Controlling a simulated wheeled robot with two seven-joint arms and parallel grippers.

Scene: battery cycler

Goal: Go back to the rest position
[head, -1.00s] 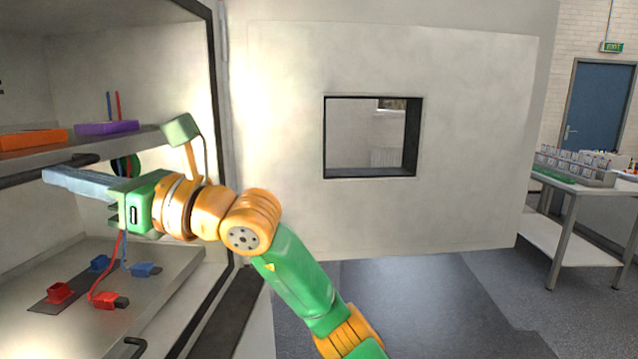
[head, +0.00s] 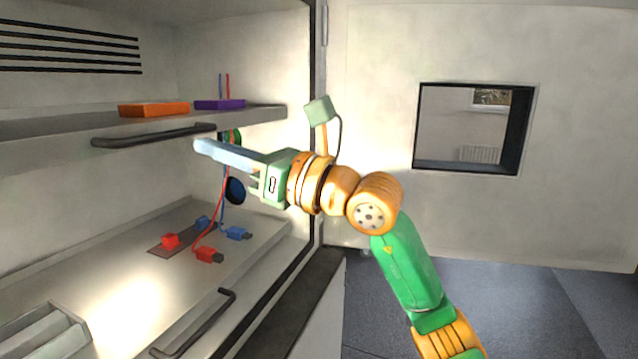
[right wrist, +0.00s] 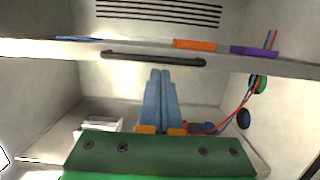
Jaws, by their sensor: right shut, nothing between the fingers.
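My right gripper (head: 207,146) is in the head view, inside the cabinet opening, with its arm coming in from the lower right. Its blue-grey fingers are closed together and hold nothing. They point left, just below the upper shelf (head: 55,128) and its dark handle. The right wrist view shows the same closed fingers (right wrist: 160,80) pointing toward the shelf handle (right wrist: 153,58). My left gripper is not in view.
An orange block (head: 153,110) and a purple block (head: 219,104) lie on the upper shelf. Below, a red plug (head: 208,255) and a blue plug (head: 238,233) lie on the lower shelf (head: 130,290). The cabinet door with a window (head: 385,60) stands open at right.

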